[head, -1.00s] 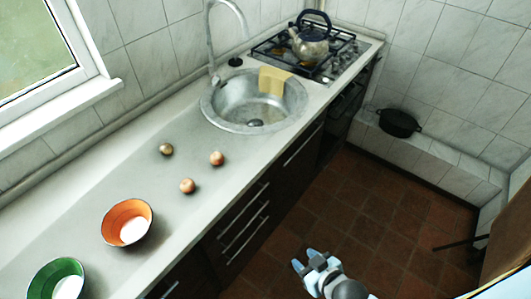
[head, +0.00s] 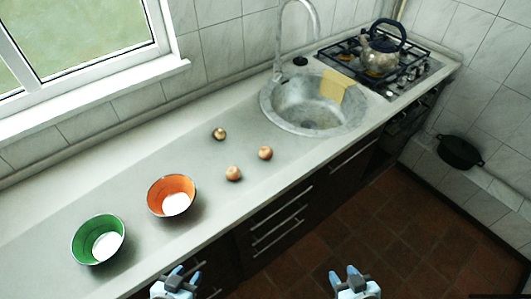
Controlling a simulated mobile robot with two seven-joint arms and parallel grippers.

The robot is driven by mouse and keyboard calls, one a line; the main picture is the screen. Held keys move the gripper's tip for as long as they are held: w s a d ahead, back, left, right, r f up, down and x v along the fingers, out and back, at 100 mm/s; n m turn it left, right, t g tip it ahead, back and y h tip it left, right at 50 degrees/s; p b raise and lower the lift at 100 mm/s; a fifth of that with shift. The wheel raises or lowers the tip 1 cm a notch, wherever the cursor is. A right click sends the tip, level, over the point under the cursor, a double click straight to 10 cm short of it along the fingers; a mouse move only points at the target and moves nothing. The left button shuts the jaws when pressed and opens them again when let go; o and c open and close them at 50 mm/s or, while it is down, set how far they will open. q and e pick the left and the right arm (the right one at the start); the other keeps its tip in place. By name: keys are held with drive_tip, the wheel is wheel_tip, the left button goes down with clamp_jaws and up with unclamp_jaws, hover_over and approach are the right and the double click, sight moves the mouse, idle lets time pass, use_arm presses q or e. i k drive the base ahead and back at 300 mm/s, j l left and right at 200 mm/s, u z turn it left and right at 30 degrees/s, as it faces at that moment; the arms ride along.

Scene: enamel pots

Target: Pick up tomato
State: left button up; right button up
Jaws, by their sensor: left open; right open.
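Three small round items lie on the grey countertop (head: 130,185), between the bowls and the sink. A reddish one (head: 233,173) is nearest the front, another reddish one (head: 265,153) is to its right, and a browner one (head: 219,134) is further back. They are too small to tell surely which is a tomato. My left gripper (head: 183,276) is open and empty at the bottom edge, below the bowls in the picture. My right gripper (head: 344,274) is open and empty at the bottom, over the floor. Both are apart from the round items.
An orange bowl (head: 157,194) and a green bowl (head: 82,245), each with something white inside, stand left of the round items. A round metal sink (head: 282,116) with a yellow cloth (head: 334,86) is to the right. A kettle (head: 380,53) stands on the stove. A black pot (head: 459,152) sits on a low ledge.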

sight(266, 152)
drive_tip(key=u, duration=0.7)
drive_tip(key=l+u, duration=0.25)
drive_tip(key=u, duration=0.15)
drive_tip(key=l+u, duration=0.55)
drive_tip(key=u, duration=0.25)
drive_tip(key=k+l+u, duration=0.2)
drive_tip(key=l, duration=0.15)
drive_tip(key=l+u, duration=0.15)
drive_tip(key=l, duration=0.15)
drive_tip(key=k+l+u, duration=0.2)
drive_tip(key=l, duration=0.1)
